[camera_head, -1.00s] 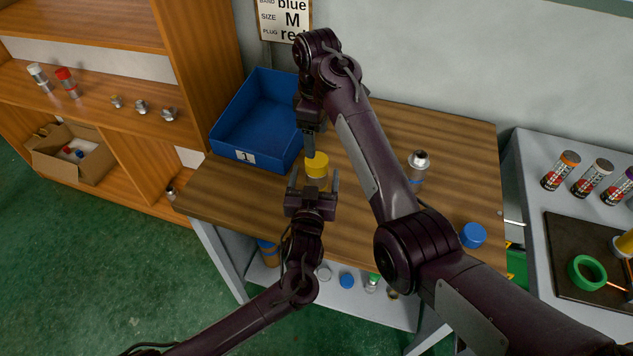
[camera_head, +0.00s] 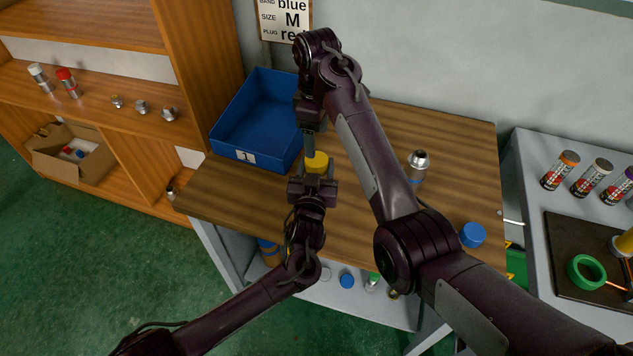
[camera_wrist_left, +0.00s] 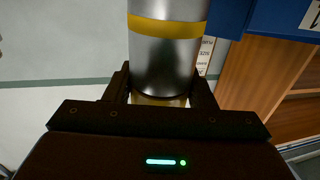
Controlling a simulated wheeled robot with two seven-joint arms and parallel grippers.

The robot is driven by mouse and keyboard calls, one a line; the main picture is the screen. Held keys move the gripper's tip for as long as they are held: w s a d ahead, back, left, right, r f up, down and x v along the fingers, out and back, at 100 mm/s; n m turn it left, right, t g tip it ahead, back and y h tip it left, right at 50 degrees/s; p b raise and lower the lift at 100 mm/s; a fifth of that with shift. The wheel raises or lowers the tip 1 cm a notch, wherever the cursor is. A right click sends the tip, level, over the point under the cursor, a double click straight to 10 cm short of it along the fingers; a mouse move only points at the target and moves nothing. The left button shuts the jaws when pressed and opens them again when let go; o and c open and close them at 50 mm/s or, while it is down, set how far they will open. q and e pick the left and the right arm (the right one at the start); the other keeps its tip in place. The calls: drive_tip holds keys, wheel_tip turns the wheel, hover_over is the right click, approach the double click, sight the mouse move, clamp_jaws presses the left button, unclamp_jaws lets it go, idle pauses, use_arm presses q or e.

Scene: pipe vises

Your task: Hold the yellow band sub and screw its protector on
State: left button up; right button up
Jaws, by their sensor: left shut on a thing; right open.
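The yellow-capped piece (camera_head: 316,161) stands at the front of the wooden table, its lower part hidden by my left gripper. My left gripper (camera_head: 314,183) is shut around it from the front. In the left wrist view, the silver sub (camera_wrist_left: 167,62) with its yellow band (camera_wrist_left: 166,27) sits between the left fingers (camera_wrist_left: 160,90). My right gripper (camera_head: 309,148) points down from above, its finger just left of and behind the yellow top. It is open; whether it touches the top I cannot tell.
A blue bin (camera_head: 232,151) marked 1 stands close behind and left. A silver fitting (camera_head: 418,164) and a blue cap (camera_head: 473,235) are on the table to the right, past my right arm. The table between is clear.

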sight(317, 159)
use_arm(q)
clamp_jaws()
use_arm(e)
drive_tip(key=shift+n, duration=2.3)
drive_tip(key=shift+f, duration=4)
drive_tip(key=c, duration=1)
drive_tip(key=m, duration=0.6)
drive_tip(key=shift+m, duration=0.3)
use_arm(q)
drive_tip(key=shift+f, duration=0.1)
use_arm(e)
drive_tip(key=o, duration=1.1)
